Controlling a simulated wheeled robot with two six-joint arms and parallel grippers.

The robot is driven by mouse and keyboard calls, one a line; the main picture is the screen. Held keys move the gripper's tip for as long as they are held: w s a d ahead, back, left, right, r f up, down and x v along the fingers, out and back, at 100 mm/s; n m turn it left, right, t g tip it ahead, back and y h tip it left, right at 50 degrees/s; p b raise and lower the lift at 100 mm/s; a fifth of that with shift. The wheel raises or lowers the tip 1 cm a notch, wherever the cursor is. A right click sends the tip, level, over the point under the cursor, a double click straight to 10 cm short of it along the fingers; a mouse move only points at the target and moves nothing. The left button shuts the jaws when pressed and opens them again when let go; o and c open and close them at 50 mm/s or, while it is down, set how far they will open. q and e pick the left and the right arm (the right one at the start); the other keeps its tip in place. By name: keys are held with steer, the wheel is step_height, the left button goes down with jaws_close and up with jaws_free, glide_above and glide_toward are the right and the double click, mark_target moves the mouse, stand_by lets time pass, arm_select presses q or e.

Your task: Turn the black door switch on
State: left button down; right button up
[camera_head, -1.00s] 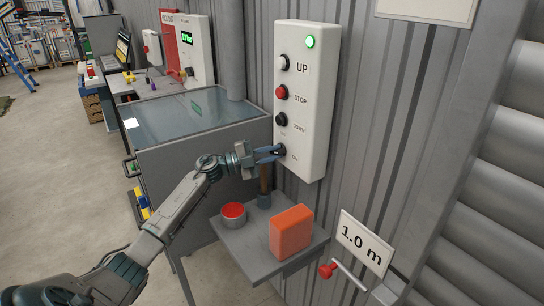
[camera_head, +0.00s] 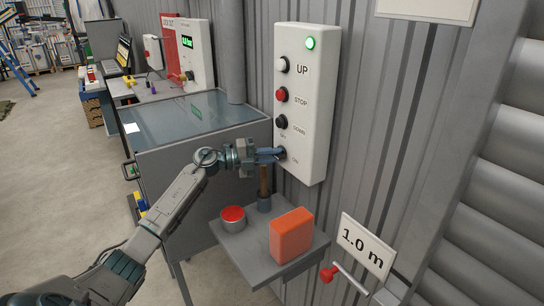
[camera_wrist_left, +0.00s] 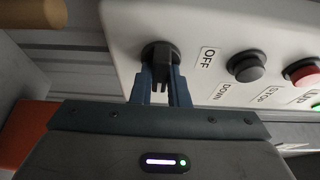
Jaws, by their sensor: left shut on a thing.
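The black door switch (camera_wrist_left: 160,55) is a dark rotary knob at the lower end of the white control panel (camera_wrist_left: 120,25). In the head view the panel (camera_head: 306,90) hangs on the grey corrugated wall, with white, red and black buttons above the switch and a lit green lamp at its top. My left gripper (camera_head: 276,154) reaches the switch from the left. In the left wrist view its two blue fingers are shut on the knob's grip, one on each side. An OFF label (camera_wrist_left: 207,58) shows beside the switch. My right gripper is not in view.
Below the arm, a small grey shelf (camera_head: 245,257) holds a red-topped tin (camera_head: 232,219), an orange block (camera_head: 291,235) and a wooden-handled tool (camera_head: 264,188). A grey cabinet (camera_head: 200,150) stands left of the panel. A red-knobbed lever (camera_head: 329,273) is at lower right.

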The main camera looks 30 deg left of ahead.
arm_select(q)
steer(key=shift+f, duration=0.1)
steer(key=c, duration=1.4)
jaws_free()
